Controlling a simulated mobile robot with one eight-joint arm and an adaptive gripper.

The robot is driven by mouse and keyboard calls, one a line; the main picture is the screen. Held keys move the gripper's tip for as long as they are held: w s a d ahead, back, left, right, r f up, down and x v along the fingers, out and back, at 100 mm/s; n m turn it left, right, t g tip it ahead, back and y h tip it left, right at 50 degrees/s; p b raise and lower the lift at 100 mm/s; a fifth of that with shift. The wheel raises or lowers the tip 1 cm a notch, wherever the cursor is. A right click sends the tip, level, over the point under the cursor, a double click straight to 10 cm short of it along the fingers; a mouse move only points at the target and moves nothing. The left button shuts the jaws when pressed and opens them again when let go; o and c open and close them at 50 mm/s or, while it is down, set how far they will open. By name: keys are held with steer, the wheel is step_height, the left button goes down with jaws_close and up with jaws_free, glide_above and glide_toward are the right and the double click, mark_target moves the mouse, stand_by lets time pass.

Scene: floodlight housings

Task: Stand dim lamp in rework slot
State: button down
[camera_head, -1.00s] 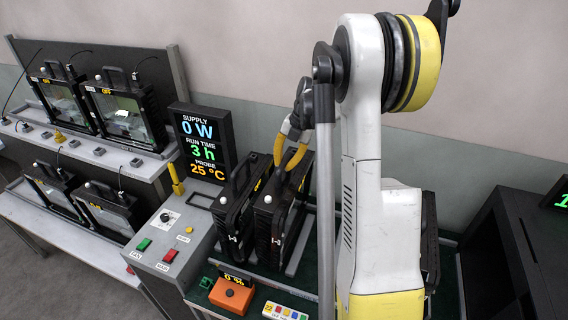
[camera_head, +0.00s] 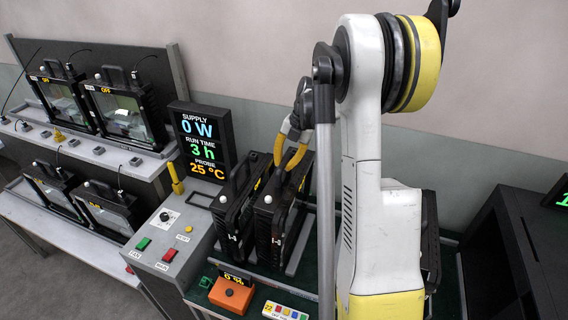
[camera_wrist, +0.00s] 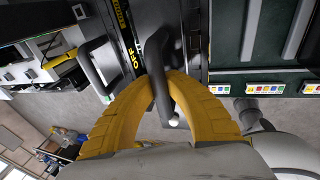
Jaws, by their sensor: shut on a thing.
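Two black floodlight housings stand upright side by side at mid-table in the head view: a left lamp (camera_head: 231,222) and a right lamp (camera_head: 268,228). My gripper (camera_head: 291,160) is over the right lamp, its yellow fingers at the top handle. In the wrist view my gripper (camera_wrist: 164,84) is shut on that black handle (camera_wrist: 155,62). The lamp body (camera_wrist: 160,18) carries an OFF display (camera_wrist: 134,57). The left lamp's handle (camera_wrist: 93,68) is beside it, apart from my fingers. Which lamp is dim cannot be told. My arm hides the table to the right; no slot is clearly marked rework.
A display (camera_head: 201,142) reads 0 W, 3 h, 25 °C. A control box (camera_head: 172,240) with buttons is left of the lamps. An orange box (camera_head: 232,295) and a coloured label strip (camera_head: 284,311) lie in front. More lamps stand on the left rack (camera_head: 124,112). A black cabinet (camera_head: 510,250) stands right.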

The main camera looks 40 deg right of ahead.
mark_target(286, 174)
steer(key=shift+f+b, duration=2.65)
steer(key=shift+f, duration=0.4)
stand_by(2.9)
steer(key=c, duration=1.4)
jaws_free()
steer(key=shift+d, duration=0.1)
steer(key=v, duration=1.2)
